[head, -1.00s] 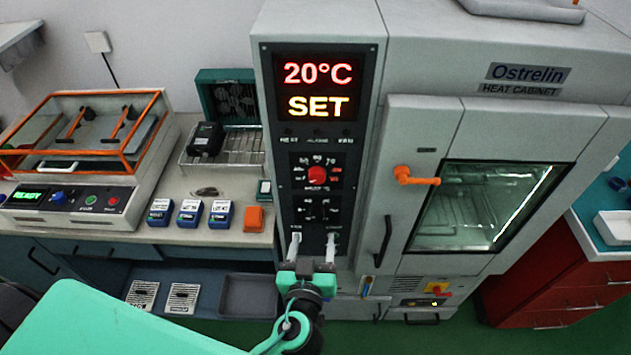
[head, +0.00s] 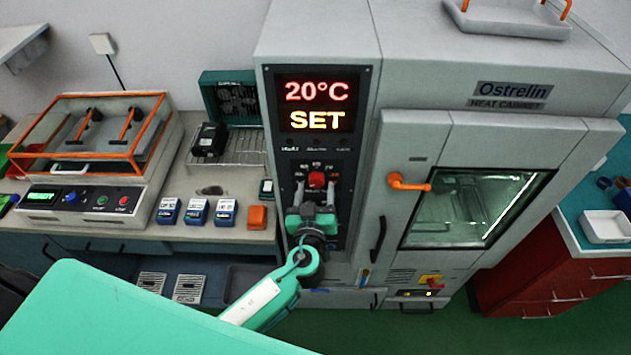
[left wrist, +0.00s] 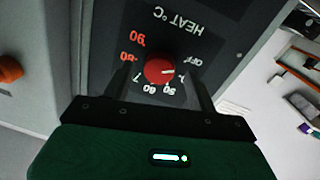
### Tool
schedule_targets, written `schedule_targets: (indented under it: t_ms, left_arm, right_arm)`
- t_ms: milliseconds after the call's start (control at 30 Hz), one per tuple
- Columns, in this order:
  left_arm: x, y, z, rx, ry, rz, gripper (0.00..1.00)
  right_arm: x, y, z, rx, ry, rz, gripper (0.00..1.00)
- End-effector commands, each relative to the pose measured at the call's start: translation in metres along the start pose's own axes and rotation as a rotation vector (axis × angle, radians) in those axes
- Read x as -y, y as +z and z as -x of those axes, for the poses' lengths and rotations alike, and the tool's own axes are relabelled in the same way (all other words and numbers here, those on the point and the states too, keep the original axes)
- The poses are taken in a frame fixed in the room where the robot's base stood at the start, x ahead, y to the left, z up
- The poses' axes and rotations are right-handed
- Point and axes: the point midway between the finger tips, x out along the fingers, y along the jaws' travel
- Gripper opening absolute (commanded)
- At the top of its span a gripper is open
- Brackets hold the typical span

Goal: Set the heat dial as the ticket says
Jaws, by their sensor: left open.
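The red heat dial (head: 317,179) sits on the black control panel of the heat cabinet, below a display (head: 315,105) that reads 20°C and SET. In the left wrist view the dial (left wrist: 160,69) appears upside down, with HEAT °C and numbers around it; its pale pointer mark is toward the OFF side. My left gripper (head: 317,190) is in front of the panel at the dial. Its fingers stand apart on either side of the dial; I cannot tell whether they touch it. I cannot make out a ticket. My right gripper is not in view.
The cabinet door with its orange handle (head: 408,183) is right of the panel. Left, a bench holds a tester (head: 80,200), several blue boxes, an orange block (head: 257,217) and a wire rack with a black device (head: 208,140). Green floor is open in front.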

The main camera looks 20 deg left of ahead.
Motion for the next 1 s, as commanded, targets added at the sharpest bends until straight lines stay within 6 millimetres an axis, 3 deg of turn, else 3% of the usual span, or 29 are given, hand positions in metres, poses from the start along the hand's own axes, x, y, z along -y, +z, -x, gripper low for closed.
schedule_targets:
  t_ms: [200, 467, 700, 1000]
  left_arm:
    - [0.0002, -0.0005, -0.0124, 0.000, 0.000, -0.001, 0.58]
    - [0.0004, 0.0004, -0.0128, 0.000, 0.000, 0.000, 0.58]
    - [0.0003, 0.0003, -0.0126, 0.000, 0.000, 0.000, 0.14]
    - [0.0005, 0.0010, -0.0124, 0.002, -0.001, -0.030, 0.14]
  right_arm:
    - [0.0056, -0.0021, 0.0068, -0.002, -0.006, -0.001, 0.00]
    - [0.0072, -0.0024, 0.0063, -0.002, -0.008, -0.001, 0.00]
    - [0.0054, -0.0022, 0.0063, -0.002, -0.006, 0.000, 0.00]
    - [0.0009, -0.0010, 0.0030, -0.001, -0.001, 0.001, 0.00]
